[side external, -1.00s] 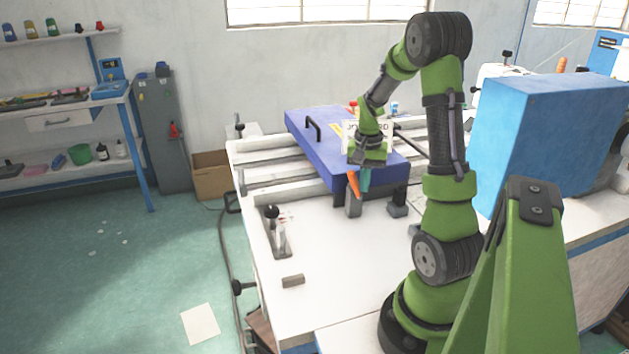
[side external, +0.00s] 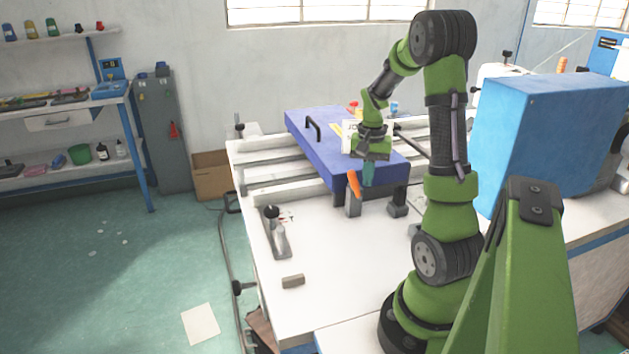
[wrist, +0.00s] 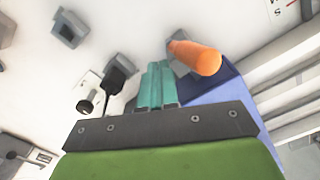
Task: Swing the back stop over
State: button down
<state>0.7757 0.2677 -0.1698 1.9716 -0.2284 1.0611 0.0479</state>
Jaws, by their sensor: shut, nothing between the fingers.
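An orange handle (side external: 354,184) stands tilted above a grey bracket (side external: 353,206) at the near edge of the blue box-like plate (side external: 330,150). It is the likeliest back stop, though I cannot tell for sure. In the wrist view the orange handle (wrist: 198,58) is just right of my fingertips. My gripper (side external: 367,180) has teal fingers, closed together with nothing between them. They hang right beside the handle; I cannot tell whether they touch it. The wrist view also shows the shut fingers (wrist: 155,85). The handle's lower end is hidden there.
A dark grey block (side external: 398,205) stands right of the bracket, and a black lever (wrist: 118,72) shows left of my fingers. The table's front is mostly clear.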

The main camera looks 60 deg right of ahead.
notch_tip(320, 180, up, 7)
jog(key=shift+r, duration=0.15)
dwell(0.9)
jog(key=w+a+r+n+t, duration=0.1)
jog(key=w+a+n+t, duration=0.1)
jog(key=a, duration=0.6)
jog(key=w+a+r+n+t, duration=0.2)
jog(key=w+a+n, duration=0.1)
jog(key=a, duration=0.4)
jog(key=s+a+r+n+t+y, duration=0.1)
jog(key=s+a+n, duration=0.1)
jog(key=a, duration=0.7)
jog(key=s+a+r+n+t+y, duration=0.1)
jog(key=a+n, duration=0.3)
jog(key=a, duration=0.4)
jog(key=shift+s+a+r+t, duration=0.35)
jog(key=shift+a+r+t, duration=0.05)
jog(key=shift+r+t, duration=0.25)
jog(key=shift+d, duration=0.1)
